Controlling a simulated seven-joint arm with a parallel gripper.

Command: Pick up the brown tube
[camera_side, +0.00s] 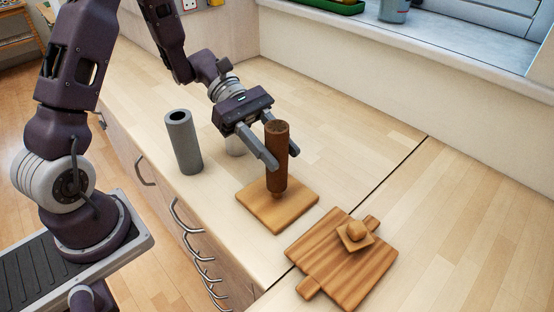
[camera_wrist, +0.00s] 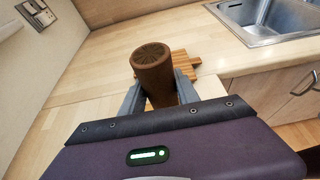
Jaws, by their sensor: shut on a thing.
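The brown tube (camera_side: 276,160) stands upright between the fingers of my gripper (camera_side: 258,150), which is shut on it. In the side view its lower end is over the square wooden board (camera_side: 262,219); I cannot tell for sure whether it touches the board or hangs just above it. In the wrist view the brown tube (camera_wrist: 153,72) shows its round patterned top between the two grey fingers of my gripper (camera_wrist: 154,94). The fingers hide part of its sides.
A grey tube (camera_side: 184,146) stands left of my gripper. A striped cutting board (camera_side: 336,275) with a small knobbed wooden piece (camera_side: 355,233) lies to the right. A sink (camera_wrist: 264,18) shows in the wrist view.

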